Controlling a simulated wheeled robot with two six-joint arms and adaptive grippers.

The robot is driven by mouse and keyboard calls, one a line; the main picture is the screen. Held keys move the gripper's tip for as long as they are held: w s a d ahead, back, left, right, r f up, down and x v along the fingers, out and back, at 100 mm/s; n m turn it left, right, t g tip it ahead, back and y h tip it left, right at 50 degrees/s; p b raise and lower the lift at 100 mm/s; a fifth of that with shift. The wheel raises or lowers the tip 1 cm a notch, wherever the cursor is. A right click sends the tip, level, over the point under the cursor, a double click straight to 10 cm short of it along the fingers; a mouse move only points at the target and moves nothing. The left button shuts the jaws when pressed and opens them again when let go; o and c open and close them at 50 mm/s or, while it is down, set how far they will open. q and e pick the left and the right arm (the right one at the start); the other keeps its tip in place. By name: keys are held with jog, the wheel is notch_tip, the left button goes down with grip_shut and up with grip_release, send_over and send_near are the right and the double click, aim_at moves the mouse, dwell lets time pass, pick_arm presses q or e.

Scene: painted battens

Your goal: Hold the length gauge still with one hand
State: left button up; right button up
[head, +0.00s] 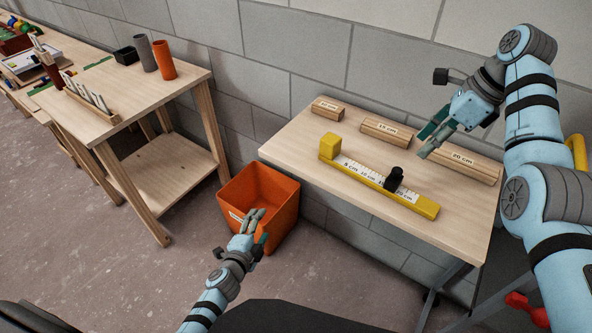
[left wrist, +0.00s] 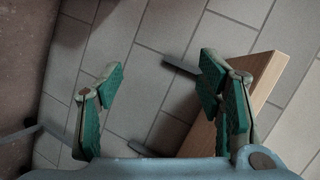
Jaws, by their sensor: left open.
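The length gauge (head: 372,186) is a yellow bar with a white centimetre scale. It lies on the right wooden table, with a raised yellow block at its left end. A black slider (head: 394,179) sits on it toward the right end. My right gripper (head: 423,145) is above the table, behind and to the right of the slider, open, empty and apart from the gauge. My left gripper (head: 257,226) is in front of the table's left side, over the orange bin's near edge. In the left wrist view its fingers (left wrist: 160,95) are spread with nothing between them.
Wooden blocks marked in centimetres, such as the 15 cm one (head: 385,132) and 20 cm one (head: 460,162), stand along the table's back. The orange bin (head: 270,192) is on the floor. Another bench (head: 125,90) holds cups and a rack. The table's (head: 310,150) front left is clear.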

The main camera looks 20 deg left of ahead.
pick_arm(q)
jog(key=w+d+r+m+t+h, duration=0.1)
jog(key=w+d+r+m+t, duration=0.1)
jog(key=r+m, duration=0.4)
jog(key=w+d+r+m+t+h, duration=0.2)
jog(key=w+r+m, duration=0.1)
jog(key=r, duration=0.5)
jog(key=m+h, duration=0.3)
jog(key=m, duration=0.9)
send_near(326, 144)
jog(key=s+a+r, duration=0.1)
jog(key=a, duration=0.2)
jog(key=w+d+m, duration=0.1)
jog(key=w+d, duration=0.1)
jog(key=w, duration=0.2)
jog(key=w+d+m, duration=0.2)
jog(key=w, duration=0.2)
jog(key=w+d+m+g, duration=0.1)
jog(key=w+d+m, duration=0.1)
jog(key=w+d, duration=0.1)
jog(key=shift+w+h, duration=0.4)
jog(key=shift+w, duration=0.4)
jog(key=shift+c, duration=0.3)
